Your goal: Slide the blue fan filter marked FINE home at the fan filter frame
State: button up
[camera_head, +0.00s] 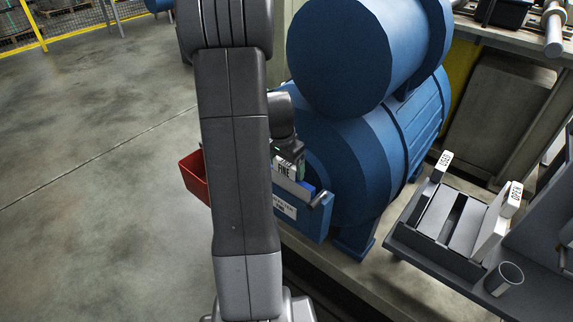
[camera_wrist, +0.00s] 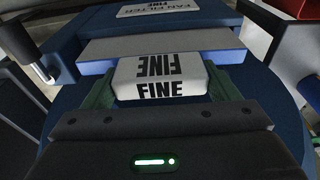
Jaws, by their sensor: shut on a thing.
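The FINE fan filter has a white handle block marked FINE (camera_wrist: 160,68) and a body with a grey face (camera_wrist: 160,44) and bright blue edges. My gripper (camera_wrist: 160,88) is shut on the white block, one green finger on each side. In the head view the filter (camera_head: 307,187) shows as a small bright blue piece with a FINE label, at the top of the blue fan filter frame (camera_head: 316,226). The frame's white label (camera_wrist: 168,9) reads FAN FILTER FINE in the wrist view. My arm and gripper hide part of the filter; how deep it sits I cannot tell.
A large blue fan housing (camera_head: 340,150) stands right behind the frame. A red bin (camera_head: 194,177) is left of it, partly behind my arm. A grey rack (camera_head: 452,222) with USED and OPEN labels and a grey cup (camera_head: 504,278) are at right. Open floor lies left.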

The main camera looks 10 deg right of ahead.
jog(key=shift+f, duration=0.15)
jog(key=o, duration=1)
jog(key=shift+o, duration=0.2)
notch_tip(320, 180, up, 14)
jog(key=s+a, duration=0.1)
jog(key=shift+s+a+p, duration=0.15)
jog(key=shift+a+p, duration=0.15)
jog(key=shift+p, duration=0.15)
jog(key=shift+f, duration=0.25)
jog(key=f, duration=0.4)
jog(key=w+d+f, duration=0.1)
jog(key=f, duration=0.4)
jog(key=f+b, duration=0.1)
jog(key=f, duration=0.3)
jog(key=shift+w+d+f, duration=0.15)
jog(key=shift+d+f, duration=0.15)
jog(key=shift+d, duration=0.05)
jog(key=shift+r, duration=0.35)
